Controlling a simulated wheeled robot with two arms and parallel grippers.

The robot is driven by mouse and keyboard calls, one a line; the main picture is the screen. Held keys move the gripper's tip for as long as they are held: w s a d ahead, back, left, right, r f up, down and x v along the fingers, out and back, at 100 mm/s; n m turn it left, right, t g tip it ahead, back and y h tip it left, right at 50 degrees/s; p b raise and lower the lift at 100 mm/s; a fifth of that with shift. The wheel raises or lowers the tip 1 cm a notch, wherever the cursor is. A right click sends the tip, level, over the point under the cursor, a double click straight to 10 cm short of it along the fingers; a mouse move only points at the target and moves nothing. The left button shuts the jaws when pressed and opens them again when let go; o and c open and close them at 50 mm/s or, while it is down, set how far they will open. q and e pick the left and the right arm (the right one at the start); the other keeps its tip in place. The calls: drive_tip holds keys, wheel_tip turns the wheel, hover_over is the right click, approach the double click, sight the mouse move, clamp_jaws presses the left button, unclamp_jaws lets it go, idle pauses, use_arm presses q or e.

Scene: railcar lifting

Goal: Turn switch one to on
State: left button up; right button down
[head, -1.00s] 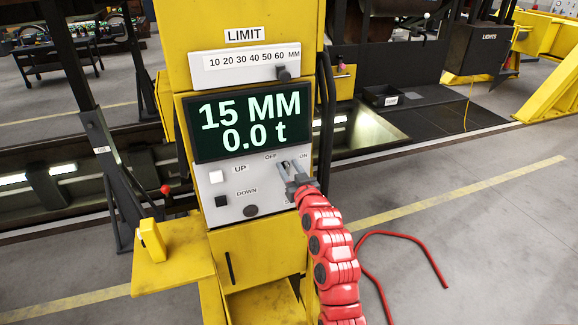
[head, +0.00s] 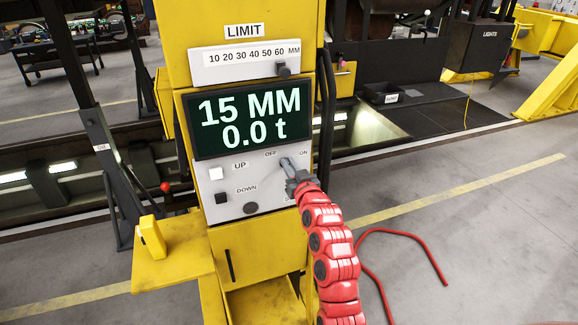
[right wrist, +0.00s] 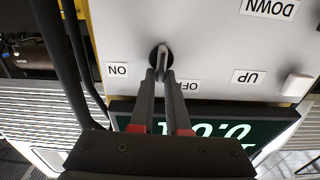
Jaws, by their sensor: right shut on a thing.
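The switch is a dark round knob with a thin lighter lever (right wrist: 161,56) on the light grey control panel. It lies between the ON label (right wrist: 118,70) and the OFF label (right wrist: 187,86), which appear upside down in the right wrist view. My right gripper (right wrist: 161,76) is shut on the lever, with a finger on each side. In the head view my right gripper (head: 286,164) covers most of the switch, and a label below it is largely hidden. I cannot tell exactly which label the lever points at. My left gripper is not in view.
The display (head: 247,120) reads 15 MM and 0.0 t. The white UP button (head: 216,173), the black DOWN button (head: 221,198) and a dark round knob (head: 251,209) are left of my right gripper. The limit slider (head: 284,70) is above. A black bar (head: 328,120) runs along the cabinet's right side.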

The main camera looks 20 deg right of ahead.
drive_tip(key=m+b, duration=0.1)
drive_tip(key=m, duration=0.1)
drive_tip(key=m+b, duration=0.1)
drive_tip(key=m, duration=0.2)
drive_tip(key=d+m+b, duration=0.1)
drive_tip(key=m+b, duration=0.1)
drive_tip(key=shift+d+f+m, duration=0.1)
drive_tip(key=shift+f+m, duration=0.2)
drive_tip(key=shift+m, duration=0.1)
drive_tip(key=shift+d+f+m, duration=0.15)
drive_tip(key=shift+m, duration=1.65)
drive_tip(key=c, duration=0.9)
unclamp_jaws()
